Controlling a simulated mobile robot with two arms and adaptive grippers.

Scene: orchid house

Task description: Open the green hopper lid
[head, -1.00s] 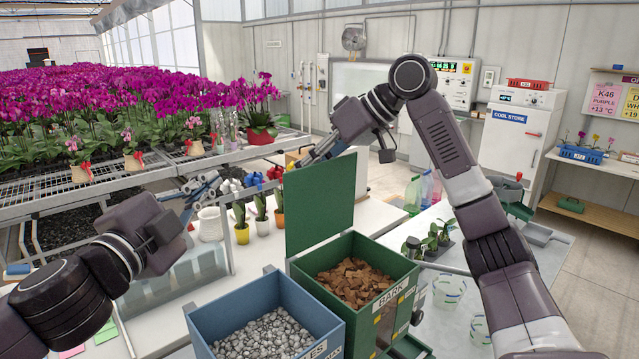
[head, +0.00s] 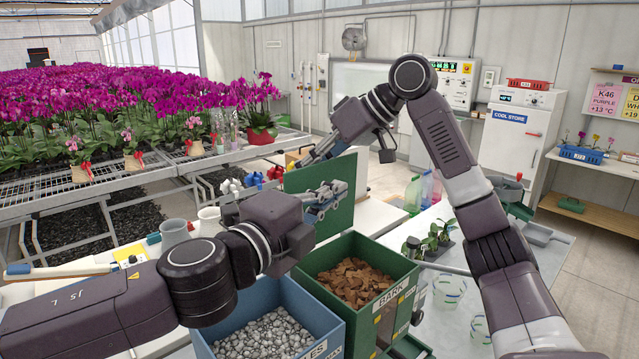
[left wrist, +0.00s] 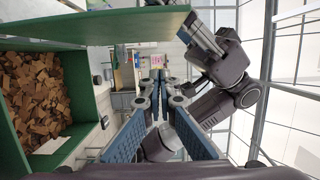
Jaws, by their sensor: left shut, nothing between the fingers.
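The green hopper (head: 412,283) holds brown bark chips and has a BARK label. Its green lid (head: 341,218) stands upright at the hopper's back edge, so the top is open. My left gripper (head: 338,191) is shut and empty, in front of the lid's upper part; I cannot tell whether it touches. In the left wrist view the lid (left wrist: 100,27) crosses the upper left, with the bark-filled hopper (left wrist: 85,95) below it and the shut fingers (left wrist: 157,84) in the middle. My right gripper (head: 300,163) is behind the lid's top left corner; its fingers are too small to read.
A blue hopper (head: 325,318) of grey stones stands left of the green one. Two cups (head: 175,232) stand on the bench behind my left arm. Small potted plants (head: 436,236) and clear cups (head: 480,330) are on the right bench. Orchids fill the benches at the back left.

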